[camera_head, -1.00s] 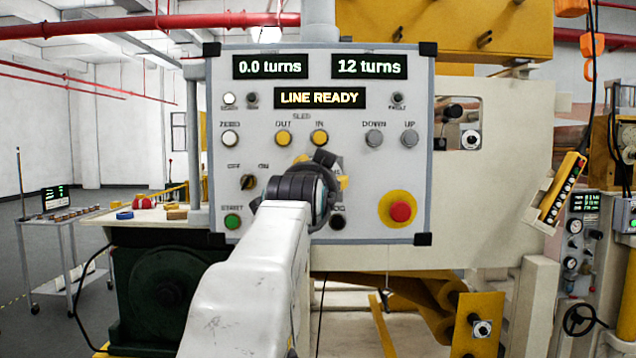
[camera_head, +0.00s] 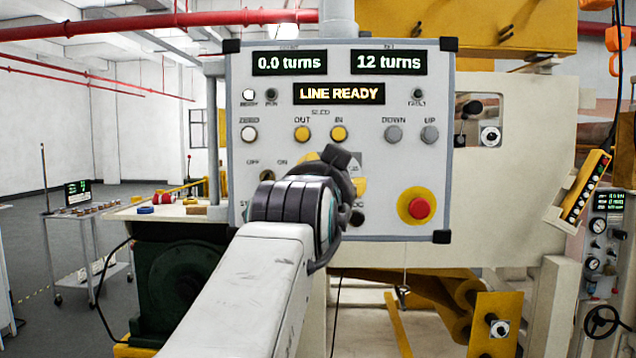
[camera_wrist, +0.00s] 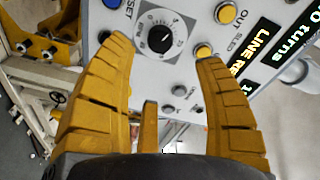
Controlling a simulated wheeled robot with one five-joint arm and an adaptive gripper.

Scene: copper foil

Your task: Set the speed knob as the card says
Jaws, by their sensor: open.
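The grey control panel (camera_head: 380,112) stands upright ahead, its displays reading "0.0 turns", "12 turns" and "LINE READY". In the wrist view a round black knob (camera_wrist: 161,39) with a white pointer mark sits on a square grey dial plate (camera_wrist: 183,26). My gripper (camera_wrist: 158,60) is open and empty, its yellow fingers to either side of the knob in the picture. I cannot tell how far it is from the panel. In the head view my gripper (camera_head: 350,175) and arm cover the panel's lower middle and hide the knob. I can make out no readable card.
A red stop button (camera_head: 419,208) on a yellow base is right of my gripper. Yellow sled buttons (camera_head: 320,133) are above. A black OFF/ON switch (camera_head: 267,176) is close left of the arm. A cart (camera_head: 85,215) stands far left; a yellow pendant (camera_head: 587,186) hangs at right.

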